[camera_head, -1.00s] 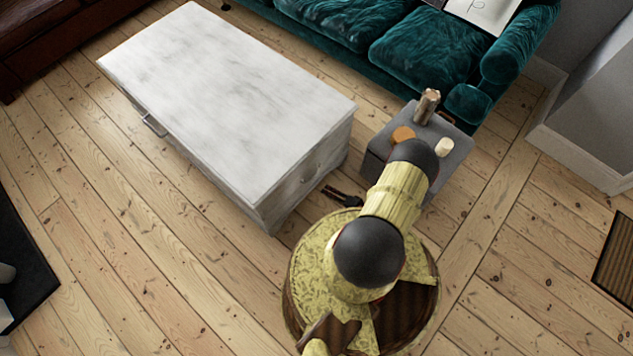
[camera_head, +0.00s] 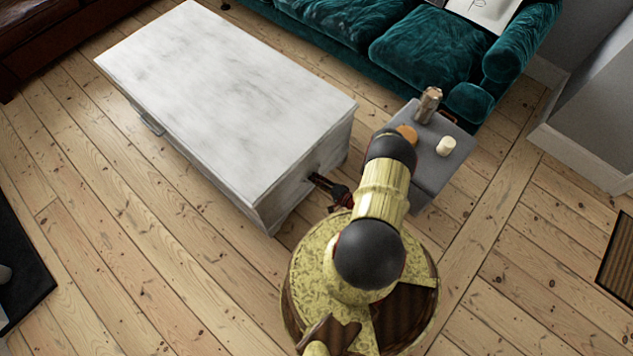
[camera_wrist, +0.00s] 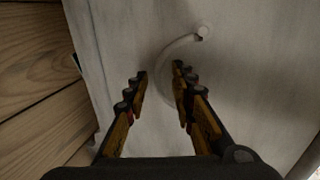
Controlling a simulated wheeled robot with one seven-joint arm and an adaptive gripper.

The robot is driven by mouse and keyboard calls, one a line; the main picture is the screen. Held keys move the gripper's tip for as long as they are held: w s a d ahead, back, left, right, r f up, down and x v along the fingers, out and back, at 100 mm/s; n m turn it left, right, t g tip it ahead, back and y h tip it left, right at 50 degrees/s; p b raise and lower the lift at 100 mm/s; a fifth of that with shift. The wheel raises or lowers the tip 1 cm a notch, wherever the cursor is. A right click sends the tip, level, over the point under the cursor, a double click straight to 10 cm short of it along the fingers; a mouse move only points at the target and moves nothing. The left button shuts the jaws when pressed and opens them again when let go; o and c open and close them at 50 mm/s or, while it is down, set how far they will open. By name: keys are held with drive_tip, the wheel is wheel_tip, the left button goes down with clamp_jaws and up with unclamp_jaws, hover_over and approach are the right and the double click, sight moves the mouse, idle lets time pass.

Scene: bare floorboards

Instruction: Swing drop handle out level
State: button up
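The drop handle is a pale, curved bail on the end face of the white chest (camera_head: 225,90). In the wrist view the handle (camera_wrist: 177,46) runs from a round pivot at upper right, curving left and down. Its lower part passes between my fingers in the picture and is partly hidden by the right one. My gripper (camera_wrist: 159,73) is open, with the right fingertip close to the handle; I cannot tell whether they touch. In the head view my gripper (camera_head: 315,178) is at the chest's end face, hiding the handle there.
A grey side table (camera_head: 432,172) with a cream candle (camera_head: 446,146), an orange item (camera_head: 407,134) and a brownish cylinder (camera_head: 428,105) stands beside my arm. A teal sofa (camera_head: 420,50) is behind.

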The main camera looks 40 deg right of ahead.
drive_tip(key=shift+c, duration=1.3)
clamp_jaws()
